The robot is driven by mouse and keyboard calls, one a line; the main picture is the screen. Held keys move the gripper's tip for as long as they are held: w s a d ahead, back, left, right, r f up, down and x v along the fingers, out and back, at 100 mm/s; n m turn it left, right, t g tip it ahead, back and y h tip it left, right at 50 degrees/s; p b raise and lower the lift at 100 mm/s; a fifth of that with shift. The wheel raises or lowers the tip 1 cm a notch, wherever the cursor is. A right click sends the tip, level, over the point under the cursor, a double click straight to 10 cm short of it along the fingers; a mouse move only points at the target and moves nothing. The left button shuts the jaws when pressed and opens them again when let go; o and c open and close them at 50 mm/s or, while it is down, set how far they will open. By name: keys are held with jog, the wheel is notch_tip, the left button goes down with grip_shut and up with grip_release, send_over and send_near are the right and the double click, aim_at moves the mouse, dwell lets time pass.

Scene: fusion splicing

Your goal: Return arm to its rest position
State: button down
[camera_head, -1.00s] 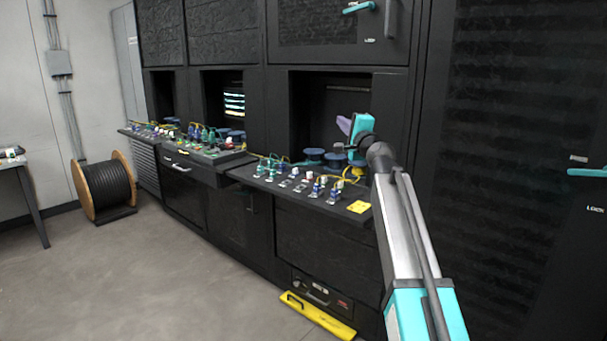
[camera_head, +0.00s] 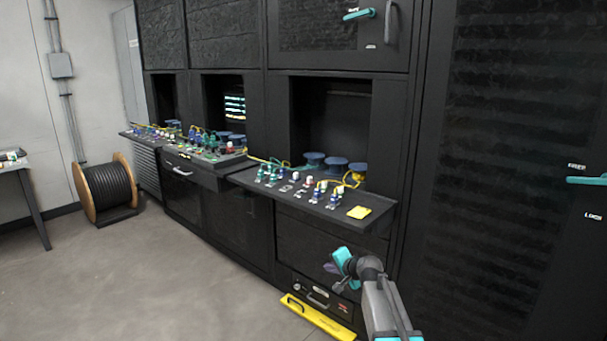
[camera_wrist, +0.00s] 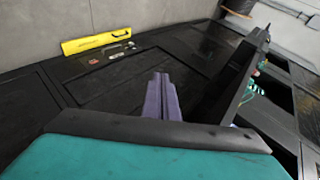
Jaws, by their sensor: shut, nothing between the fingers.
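My gripper (camera_head: 331,267) is low in front of the lower cabinet panel, below the right-hand shelf (camera_head: 318,205). Its teal body and dark wrist joint show at the lower right in the head view. In the wrist view its purple fingers (camera_wrist: 161,97) are together, with nothing between them. They point along the dark cabinet front and appear apart from it. The shelf's edge rises just right of the fingers in the wrist view.
The shelf carries several small connectors, blue spools (camera_head: 337,163) and a yellow pad (camera_head: 359,212). A cable drum (camera_head: 107,189) stands at left. Open floor (camera_head: 170,275) lies left of my arm.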

jog(key=s+d+f+n+g+h+p, duration=0.2)
jog(key=s+f+n+g, duration=0.45)
jog(key=s+f, duration=2.05)
jog(key=s+d+f+n+g+h, duration=0.1)
jog(key=s+d+f+g, duration=0.1)
jog(key=s, duration=0.9)
jog(key=s+d+f+g+h+p, duration=0.1)
jog(key=s+f+g, duration=0.3)
jog(key=s, duration=0.6)
jog(key=s+d+f+n+g+p, duration=0.1)
jog(key=s+d+f+g, duration=0.1)
jog(key=s, duration=0.9)
notch_tip(320, 180, down, 3)
jog(key=shift+s+d+r+n+g+h, duration=0.1)
jog(key=shift+s+d+n+g+h, duration=0.25)
jog(key=shift+g, duration=0.2)
jog(key=shift+a, duration=0.1)
